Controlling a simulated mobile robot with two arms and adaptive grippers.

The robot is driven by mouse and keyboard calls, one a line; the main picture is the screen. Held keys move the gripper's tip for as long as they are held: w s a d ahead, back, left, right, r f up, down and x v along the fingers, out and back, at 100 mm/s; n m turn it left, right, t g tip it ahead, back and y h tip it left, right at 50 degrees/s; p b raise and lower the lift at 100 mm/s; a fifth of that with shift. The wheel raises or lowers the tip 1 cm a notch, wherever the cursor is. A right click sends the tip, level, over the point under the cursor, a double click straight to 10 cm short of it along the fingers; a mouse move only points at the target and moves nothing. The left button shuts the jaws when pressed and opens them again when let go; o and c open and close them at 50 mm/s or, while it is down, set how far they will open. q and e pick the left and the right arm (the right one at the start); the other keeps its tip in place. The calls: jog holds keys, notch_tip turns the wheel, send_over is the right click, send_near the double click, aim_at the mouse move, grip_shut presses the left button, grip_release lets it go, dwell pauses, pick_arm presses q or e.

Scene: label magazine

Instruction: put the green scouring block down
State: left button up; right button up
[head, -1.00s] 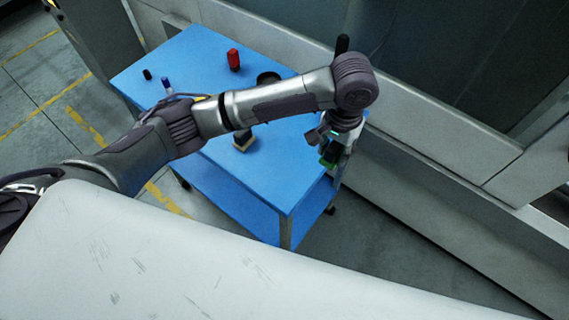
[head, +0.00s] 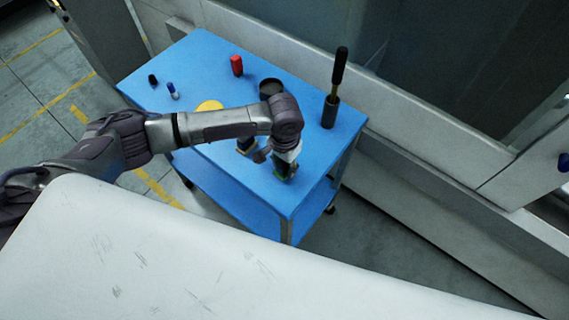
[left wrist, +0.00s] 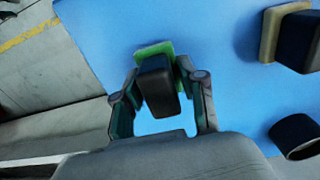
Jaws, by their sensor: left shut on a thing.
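The green scouring block (left wrist: 152,50) has a green pad under a dark grip (left wrist: 157,85). In the left wrist view, my left gripper (left wrist: 160,78) is shut on that dark grip, one finger on each side. In the head view the left gripper (head: 285,170) is over the front right part of the blue table top (head: 230,175). Only a sliver of green shows under it there. The pad is at or very close to the table surface; I cannot tell whether it touches. My right gripper is not in view.
A similar block with a pale yellow pad (left wrist: 268,35) stands nearby. A black-handled tool (head: 338,70) stands in a dark holder (head: 330,112) at right. A red item (head: 236,66), black round dish (head: 270,87), yellow disc (head: 210,105) and blue-white item (head: 172,90) are further back.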

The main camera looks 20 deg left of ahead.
pick_arm(q)
jog(key=shift+f+p, duration=0.2)
jog(key=shift+p, duration=0.2)
jog(key=shift+f, duration=0.45)
jog(key=o, duration=1)
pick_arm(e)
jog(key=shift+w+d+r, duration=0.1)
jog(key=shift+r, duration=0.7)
pick_arm(q)
jog(key=shift+f+b, duration=0.25)
jog(key=shift+b, duration=0.35)
jog(key=shift+r, duration=0.25)
jog(key=r, duration=0.1)
jog(key=r+b, duration=0.2)
jog(key=shift+w+d+r, duration=0.15)
jog(key=shift+d+r, duration=0.1)
jog(key=shift+r, duration=0.15)
notch_tip(320, 180, up, 10)
jog(key=shift+f+b, duration=0.15)
jog(key=shift+b, duration=0.35)
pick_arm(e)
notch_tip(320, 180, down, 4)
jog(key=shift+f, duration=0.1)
